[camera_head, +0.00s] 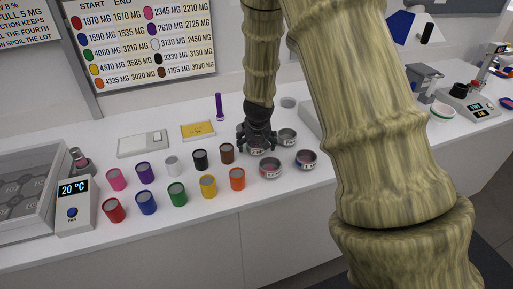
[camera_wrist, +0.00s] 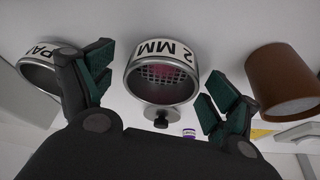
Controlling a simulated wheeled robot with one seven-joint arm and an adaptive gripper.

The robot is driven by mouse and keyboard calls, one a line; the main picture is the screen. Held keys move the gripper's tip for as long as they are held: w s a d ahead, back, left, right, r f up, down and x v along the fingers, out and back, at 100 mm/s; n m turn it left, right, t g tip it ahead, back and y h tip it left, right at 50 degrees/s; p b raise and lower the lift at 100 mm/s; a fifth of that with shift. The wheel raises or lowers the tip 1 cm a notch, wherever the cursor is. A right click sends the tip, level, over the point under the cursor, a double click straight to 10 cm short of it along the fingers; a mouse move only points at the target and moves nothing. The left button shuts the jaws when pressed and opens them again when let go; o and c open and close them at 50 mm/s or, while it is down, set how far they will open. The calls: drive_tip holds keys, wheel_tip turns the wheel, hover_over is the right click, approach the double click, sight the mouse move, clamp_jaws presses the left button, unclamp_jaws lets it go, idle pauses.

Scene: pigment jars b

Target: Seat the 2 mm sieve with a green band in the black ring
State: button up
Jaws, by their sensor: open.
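A metal sieve (camera_wrist: 172,50) marked 2 MM sits between my fingers in the wrist view. Its mesh shows, with something pink behind it; I see no green on its band. My gripper (camera_wrist: 160,98) is open, one finger on each side of the sieve, with gaps to both. In the head view my gripper (camera_head: 257,146) points down at the counter and partly hides the sieve (camera_head: 257,152) under it. I cannot pick out the black ring for certain in either view.
More metal vessels (camera_head: 270,169) stand close to my gripper; one labelled PAN (camera_wrist: 38,62) is left in the wrist view. A brown jar (camera_wrist: 282,80) stands close on the right. Several coloured jars (camera_head: 177,194) stand left, a scale (camera_head: 467,103) far right. My arm hides part of the counter.

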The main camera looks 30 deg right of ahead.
drive_tip(key=c, duration=1.2)
